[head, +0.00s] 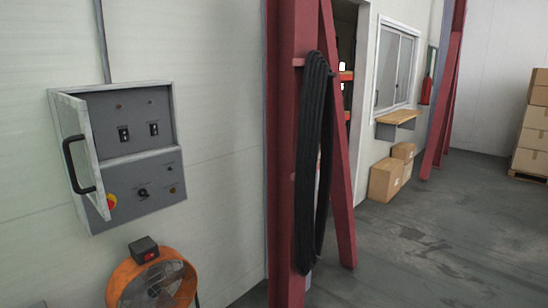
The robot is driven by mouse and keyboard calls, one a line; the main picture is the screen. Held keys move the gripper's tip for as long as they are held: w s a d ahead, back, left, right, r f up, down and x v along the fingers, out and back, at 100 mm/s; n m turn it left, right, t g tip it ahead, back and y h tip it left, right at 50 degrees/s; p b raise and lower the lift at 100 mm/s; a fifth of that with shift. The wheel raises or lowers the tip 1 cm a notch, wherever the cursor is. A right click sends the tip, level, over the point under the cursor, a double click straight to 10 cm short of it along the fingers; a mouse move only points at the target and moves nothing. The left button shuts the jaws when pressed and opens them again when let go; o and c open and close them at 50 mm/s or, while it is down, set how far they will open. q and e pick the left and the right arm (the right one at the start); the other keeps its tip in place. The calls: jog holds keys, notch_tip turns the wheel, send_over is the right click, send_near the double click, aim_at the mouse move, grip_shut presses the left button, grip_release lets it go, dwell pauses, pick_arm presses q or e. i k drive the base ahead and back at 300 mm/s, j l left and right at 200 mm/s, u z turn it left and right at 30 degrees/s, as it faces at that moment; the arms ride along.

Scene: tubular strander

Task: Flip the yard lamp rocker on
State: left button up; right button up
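A grey control box (125,155) is mounted on the white wall at the left. Its upper section carries two small black rocker switches, a left one (124,134) and a right one (154,128), each with a dark reddish indicator above it. The labels are too small to read, so I cannot tell which is the yard lamp rocker or how either is set. A pale hinged cover (91,178) with a black handle (76,165) stands swung open at the box's left, leaving both rockers visible. Neither of my grippers is in view.
The box's lower section has a red-and-yellow knob (111,201) and a black knob (143,193). An orange fan (117,283) with a red switch (149,254) stands below. A red steel column (285,150) with hanging black cables (310,165) stands right. Open floor (430,245) lies beyond.

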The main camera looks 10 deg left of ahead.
aim_at(153, 128)
jog(key=u, duration=1.45)
